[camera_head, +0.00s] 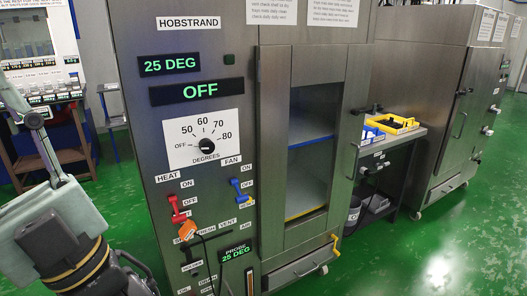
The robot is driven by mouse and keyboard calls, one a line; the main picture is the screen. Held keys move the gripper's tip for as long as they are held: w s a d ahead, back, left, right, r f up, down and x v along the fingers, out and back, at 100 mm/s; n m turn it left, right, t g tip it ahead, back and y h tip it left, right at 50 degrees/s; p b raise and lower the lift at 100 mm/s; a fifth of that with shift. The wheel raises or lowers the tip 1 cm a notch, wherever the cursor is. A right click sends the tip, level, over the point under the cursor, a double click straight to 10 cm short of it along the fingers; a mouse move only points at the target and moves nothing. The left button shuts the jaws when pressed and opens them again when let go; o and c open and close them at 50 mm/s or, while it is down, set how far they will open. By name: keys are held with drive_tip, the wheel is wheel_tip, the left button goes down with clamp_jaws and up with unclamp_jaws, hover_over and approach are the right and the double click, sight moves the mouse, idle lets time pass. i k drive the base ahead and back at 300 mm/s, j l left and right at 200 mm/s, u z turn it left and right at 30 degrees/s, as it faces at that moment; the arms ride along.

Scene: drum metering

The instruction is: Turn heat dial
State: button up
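The heat dial (207,145) is a small black knob on a white plate on the metal HOBSTRAND cabinet. The plate is marked OFF, 50, 60, 70 and 80 degrees. A pale mark shows on the knob, but its direction is too small to tell. Above it, one display (173,65) reads 25 DEG and another (197,92) reads OFF. Part of my arm, with a dark end, shows at the lower left, apart from the dial. A dark part (134,274) at its end may be my gripper; its fingers cannot be made out.
Below the dial are a red heat switch (177,208) and a blue fan switch (237,188). An orange piece (187,230) with a dark cable sits lower. A glass-windowed door is to the right. The space directly before the dial is clear.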

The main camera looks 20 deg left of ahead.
sight(206, 147)
drive_tip(key=i+j+u, duration=0.15)
drive_tip(key=j, duration=2)
drive_tip(key=k+j, duration=0.05)
